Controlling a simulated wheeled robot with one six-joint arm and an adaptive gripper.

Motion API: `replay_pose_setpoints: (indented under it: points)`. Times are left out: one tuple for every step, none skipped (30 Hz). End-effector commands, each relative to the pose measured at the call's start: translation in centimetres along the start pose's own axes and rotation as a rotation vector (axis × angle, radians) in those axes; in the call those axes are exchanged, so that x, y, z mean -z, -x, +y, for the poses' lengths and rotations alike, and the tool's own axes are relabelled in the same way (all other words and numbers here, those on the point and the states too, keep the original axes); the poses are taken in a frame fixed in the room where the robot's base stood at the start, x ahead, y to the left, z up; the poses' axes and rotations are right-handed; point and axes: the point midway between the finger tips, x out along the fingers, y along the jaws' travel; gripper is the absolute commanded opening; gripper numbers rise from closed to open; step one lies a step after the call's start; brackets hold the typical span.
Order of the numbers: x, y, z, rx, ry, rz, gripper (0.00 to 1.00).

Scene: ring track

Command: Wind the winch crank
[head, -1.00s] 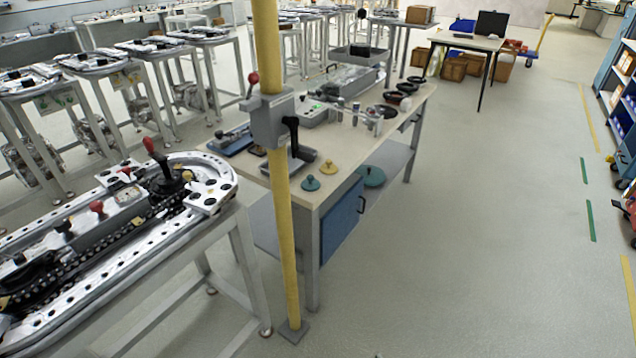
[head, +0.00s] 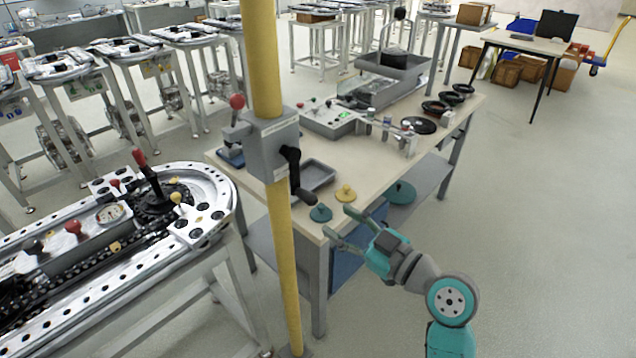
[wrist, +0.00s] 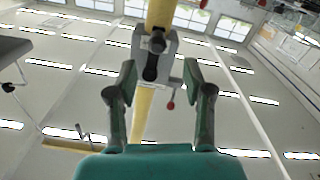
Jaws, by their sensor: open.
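The winch is a grey box (head: 270,148) fixed on a yellow upright pole (head: 265,60). Its black crank (head: 292,170) hangs down on the near right side, with the handle grip at the lower end. A lever with a red knob (head: 237,102) sticks up on the winch's left. My gripper (head: 337,221) is open and empty, right of and below the crank, apart from it, its fingers pointing toward the pole. In the wrist view, the winch (wrist: 164,44) and black crank (wrist: 152,66) appear beyond and between my open fingers (wrist: 160,76).
A ring-track table (head: 190,285) stands left of the pole. The floor (head: 540,240) on the right is clear.

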Motion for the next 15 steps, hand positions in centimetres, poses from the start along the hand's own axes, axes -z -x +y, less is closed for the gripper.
replay_pose_setpoints:
  points:
    - [0.4,-0.2,0.1,0.008,0.009,0.005,0.51]
    - [0.5,-0.3,0.1,0.012,0.011,0.006,0.51]
    - [0.6,-0.5,0.1,0.016,0.013,0.008,0.51]
    - [0.6,-0.7,0.1,0.017,0.014,0.008,0.51]
    - [0.6,-0.9,0.1,0.018,0.014,0.008,0.51]
    - [0.7,-1.2,0.1,0.017,0.014,0.009,0.51]
    - [0.7,-1.6,0.1,0.017,0.015,0.009,0.51]
    - [0.7,-1.9,0.1,0.018,0.014,0.009,0.51]
    - [0.7,-2.6,0.0,0.019,0.014,0.009,0.51]
    - [0.7,-3.1,0.0,0.019,0.014,0.008,0.51]
    - [0.7,-3.6,0.0,0.018,0.014,0.009,0.51]
    - [0.7,-4.3,0.0,0.019,0.014,0.009,0.51]
    - [0.7,-4.9,0.0,0.019,0.013,0.009,0.51]
    - [0.7,-5.4,-0.1,0.018,0.014,0.009,0.51]
    - [0.7,-6.2,-0.1,0.018,0.014,0.009,0.51]
